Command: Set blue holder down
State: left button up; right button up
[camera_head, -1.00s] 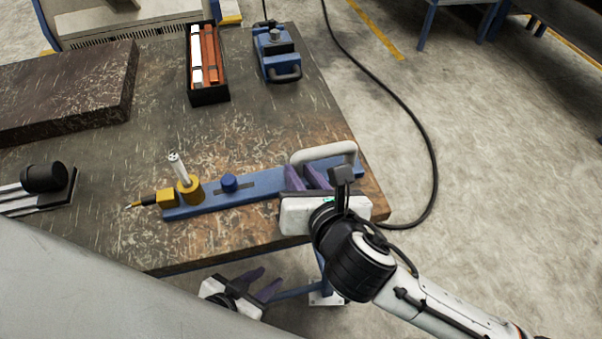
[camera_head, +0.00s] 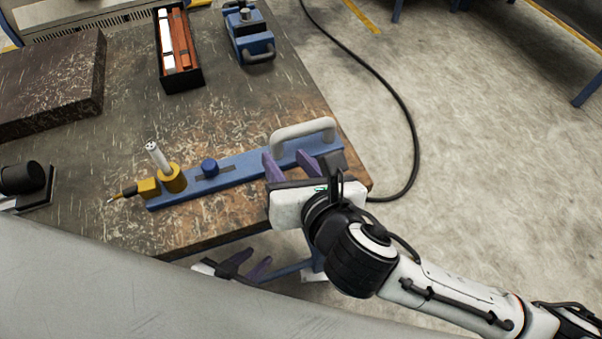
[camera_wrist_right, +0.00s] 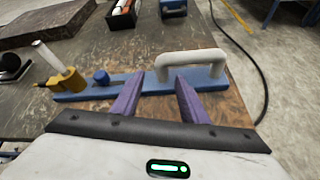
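The blue holder (camera_head: 232,172) is a long flat blue bar lying on the table near its front right edge. It has a pale handle at its right end, a blue knob in the middle and a yellow clamp with a white rod at its left end. It also shows in the right wrist view (camera_wrist_right: 125,82). My right gripper (camera_head: 287,165) is open, its purple fingers apart on the near side of the handle, with nothing between them. In the right wrist view the fingers (camera_wrist_right: 158,95) point toward the handle. My left gripper (camera_head: 250,268) is open and empty below the table edge, partly hidden.
A black box (camera_head: 182,82) with white and orange pieces and a blue device (camera_head: 250,38) stand at the back. A dark stone slab (camera_head: 50,85) lies at the left. A black cable (camera_head: 400,105) runs on the floor at right. The middle of the table is clear.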

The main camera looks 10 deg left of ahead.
jog(key=v, duration=0.8)
jog(key=shift+s+p, duration=0.15)
jog(key=shift+p, duration=0.15)
jog(key=shift+d, duration=0.1)
